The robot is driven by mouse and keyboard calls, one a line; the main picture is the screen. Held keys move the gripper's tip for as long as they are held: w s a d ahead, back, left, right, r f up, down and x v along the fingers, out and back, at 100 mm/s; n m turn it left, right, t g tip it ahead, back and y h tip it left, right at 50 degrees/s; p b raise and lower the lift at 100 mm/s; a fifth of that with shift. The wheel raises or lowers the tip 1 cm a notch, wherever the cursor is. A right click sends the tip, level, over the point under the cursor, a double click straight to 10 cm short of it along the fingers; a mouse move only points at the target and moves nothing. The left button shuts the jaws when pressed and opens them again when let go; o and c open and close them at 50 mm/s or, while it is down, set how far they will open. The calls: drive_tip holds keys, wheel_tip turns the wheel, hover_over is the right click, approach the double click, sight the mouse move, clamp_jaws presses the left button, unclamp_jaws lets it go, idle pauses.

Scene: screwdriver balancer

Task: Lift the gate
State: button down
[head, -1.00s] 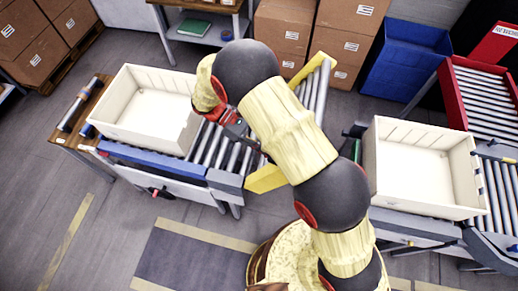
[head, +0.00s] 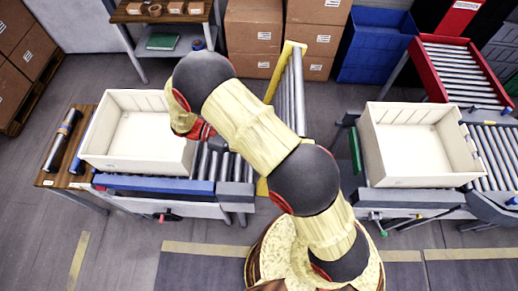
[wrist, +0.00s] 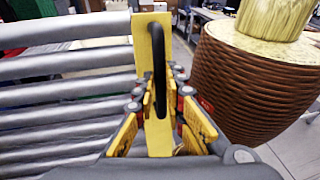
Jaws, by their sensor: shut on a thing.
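The gate is a roller section with yellow edge plates (head: 286,72). In the head view its grey rollers (head: 298,88) run toward the back, between the left and right conveyors, and my forearm hides part of it. In the wrist view the gate's rollers (wrist: 65,98) fill the left side, beside a yellow end plate (wrist: 143,50) with a black bar handle (wrist: 158,48). My gripper (wrist: 163,88) is shut on this handle, its yellow-padded fingers on either side. In the head view my gripper (head: 205,132) is partly hidden by my arm.
A cream bin (head: 135,165) sits on the left conveyor and another cream bin (head: 425,180) on the right one. A wooden side table (head: 55,180) stands at the left. Cartons (head: 253,35) and blue bins (head: 375,50) are behind. The front floor is open.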

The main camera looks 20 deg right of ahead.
drive_tip(key=shift+f, duration=0.2)
drive_tip(key=c, duration=1.9)
unclamp_jaws()
drive_tip(key=shift+r, duration=0.1)
drive_tip(key=shift+o, duration=0.3)
drive_tip(key=shift+a, duration=0.1)
drive_tip(key=v, duration=1.2)
